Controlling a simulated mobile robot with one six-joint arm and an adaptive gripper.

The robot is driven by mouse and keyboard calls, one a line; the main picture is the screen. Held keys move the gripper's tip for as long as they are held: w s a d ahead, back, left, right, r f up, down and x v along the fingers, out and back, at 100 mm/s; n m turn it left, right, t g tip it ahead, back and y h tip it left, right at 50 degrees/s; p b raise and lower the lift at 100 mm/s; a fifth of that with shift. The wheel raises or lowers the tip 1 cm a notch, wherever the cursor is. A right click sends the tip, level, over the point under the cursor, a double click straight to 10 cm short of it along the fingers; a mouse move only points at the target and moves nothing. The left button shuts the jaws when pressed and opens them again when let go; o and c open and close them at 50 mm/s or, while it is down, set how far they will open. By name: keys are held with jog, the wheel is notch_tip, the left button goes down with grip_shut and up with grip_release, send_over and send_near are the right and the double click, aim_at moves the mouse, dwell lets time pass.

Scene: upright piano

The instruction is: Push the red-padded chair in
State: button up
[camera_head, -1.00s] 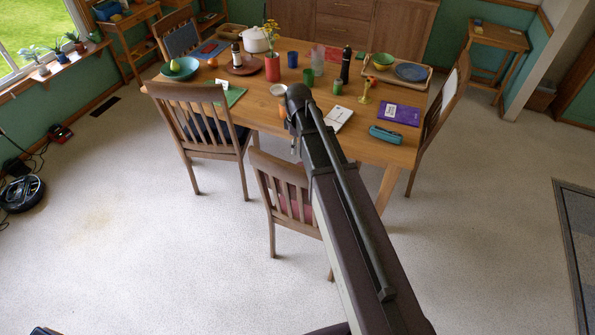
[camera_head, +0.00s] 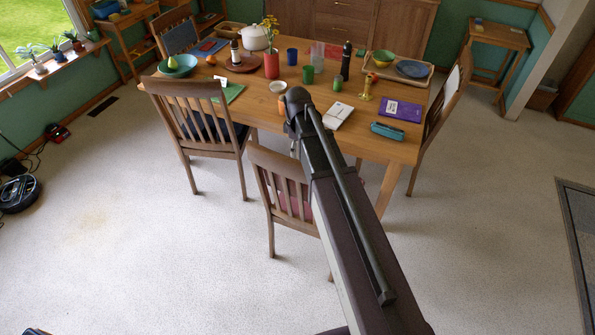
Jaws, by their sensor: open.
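The red-padded chair (camera_head: 269,201) stands at the near side of the wooden dining table (camera_head: 353,150), with its slatted back toward me. A bit of its red pad (camera_head: 295,206) shows between and below the slats. My arm crosses in front of its right side and hides that part of the back and seat. My gripper is not in view; the arm hides whatever is beyond its elbow. I cannot tell whether it touches the chair.
A dark-padded chair (camera_head: 188,91) stands to the left at the table, and another chair (camera_head: 442,110) at its right end. Cups, bowls and a purple folder (camera_head: 402,111) lie on the table. Light carpet (camera_head: 130,240) is open on the left and right. A robot vacuum (camera_head: 20,193) sits far left.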

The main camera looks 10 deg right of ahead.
aim_at(298, 161)
jog(key=shift+f+b, duration=4.3)
jog(key=shift+f, duration=0.3)
grip_shut()
